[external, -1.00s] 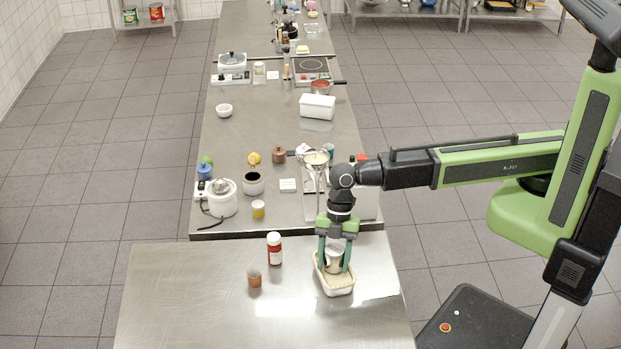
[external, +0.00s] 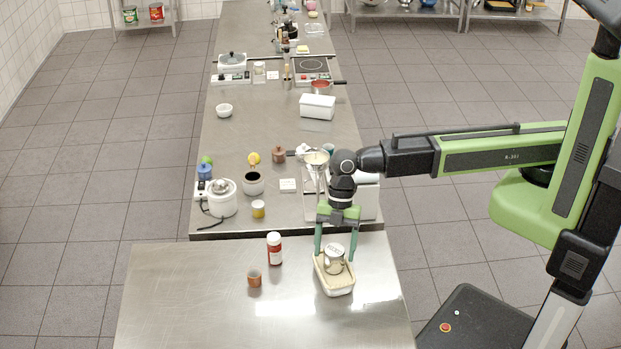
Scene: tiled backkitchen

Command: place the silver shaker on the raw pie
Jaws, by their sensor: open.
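The silver shaker (external: 334,260) stands on the raw pie (external: 337,283), a pale filling in a cream rectangular dish on the near steel table. The shaker looks upright, toward the back part of the pie. My gripper (external: 335,256) is above the pie and pointing down, with its green fingers spread to either side of the shaker's top. The fingers look apart from the shaker, and nothing is held.
A white bottle with a red label (external: 275,248) and a small brown cup (external: 254,278) stand left of the pie. The near table's left part (external: 180,300) is bare. A second steel table behind holds several jars, pots and a scale.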

